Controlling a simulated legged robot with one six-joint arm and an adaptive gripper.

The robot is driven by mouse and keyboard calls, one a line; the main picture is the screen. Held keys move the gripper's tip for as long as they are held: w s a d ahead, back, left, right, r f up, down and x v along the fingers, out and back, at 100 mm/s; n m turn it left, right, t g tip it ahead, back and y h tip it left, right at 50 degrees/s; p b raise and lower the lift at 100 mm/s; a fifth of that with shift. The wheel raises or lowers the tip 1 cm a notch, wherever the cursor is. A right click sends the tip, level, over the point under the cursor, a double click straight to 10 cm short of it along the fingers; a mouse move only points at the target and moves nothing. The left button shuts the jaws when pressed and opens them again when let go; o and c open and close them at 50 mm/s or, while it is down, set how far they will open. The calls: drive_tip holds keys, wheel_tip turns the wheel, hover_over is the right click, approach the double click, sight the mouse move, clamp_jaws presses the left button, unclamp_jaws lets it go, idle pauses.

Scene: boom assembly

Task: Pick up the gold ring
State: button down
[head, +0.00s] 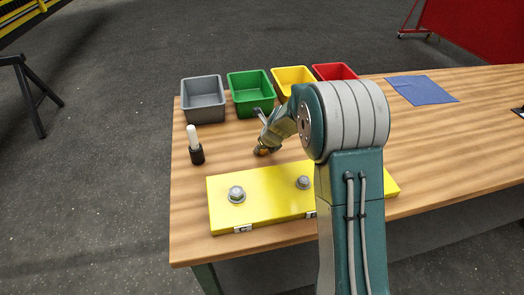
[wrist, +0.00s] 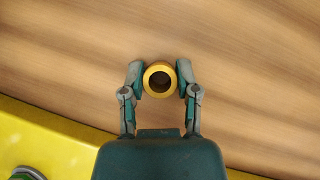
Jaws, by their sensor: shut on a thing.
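The gold ring (wrist: 160,67) is between the two fingers of my gripper (wrist: 160,80) in the wrist view, with a finger pressed to its left and right sides. Its open bore faces the camera. In the head view my gripper (head: 264,150) is low over the wooden table, behind the yellow plate, and only a small bit of the gold ring shows at its tip. Whether the ring touches the table cannot be told.
The yellow plate (head: 225,213) with silver fittings lies in front of my gripper. Grey (head: 204,108), green (head: 249,101), yellow (head: 288,84) and red (head: 335,72) bins stand behind. A black-and-white bottle-like object (head: 196,152) stands left. A blue cloth (head: 422,90) lies at right.

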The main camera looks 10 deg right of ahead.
drive_tip(key=shift+r, duration=0.25)
drive_tip(key=r, duration=0.3)
drive_tip(key=shift+s+d+r, duration=0.1)
drive_tip(key=shift+s+r, duration=0.05)
drive_tip(key=shift+s, duration=0.05)
drive_tip(key=s+d+r, duration=0.6)
drive_tip(key=s+r, duration=0.3)
drive_tip(key=s, duration=0.2)
drive_tip(key=shift+s+d, duration=0.4)
